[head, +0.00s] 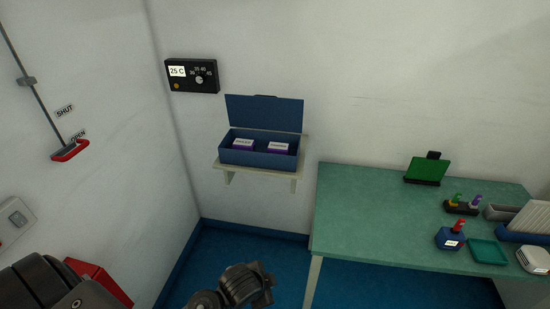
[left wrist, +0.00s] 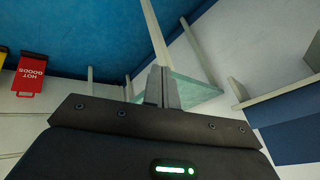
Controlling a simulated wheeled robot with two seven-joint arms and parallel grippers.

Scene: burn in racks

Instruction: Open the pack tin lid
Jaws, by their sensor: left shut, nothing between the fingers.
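The pack tin (head: 258,158) is a blue box on a small wall shelf in the head view. Its lid (head: 264,113) stands raised and upright at the back, by the wall, so the tin is open. Two white-and-purple labelled packs (head: 243,145) (head: 278,147) sit inside. My left gripper (left wrist: 162,88) shows in the left wrist view with its fingers together and nothing between them. It is apart from the tin. A blue surface, probably the tin, shows at the right edge of that view. My right gripper is not in view.
The wall shelf (head: 302,167) holds the tin. A green table (head: 370,220) stands at the right, with a green panel (head: 428,170) and a blue block (head: 449,239). A temperature box (head: 192,76) and a red-handled lever (head: 70,150) are on the walls. Floor below the shelf is clear.

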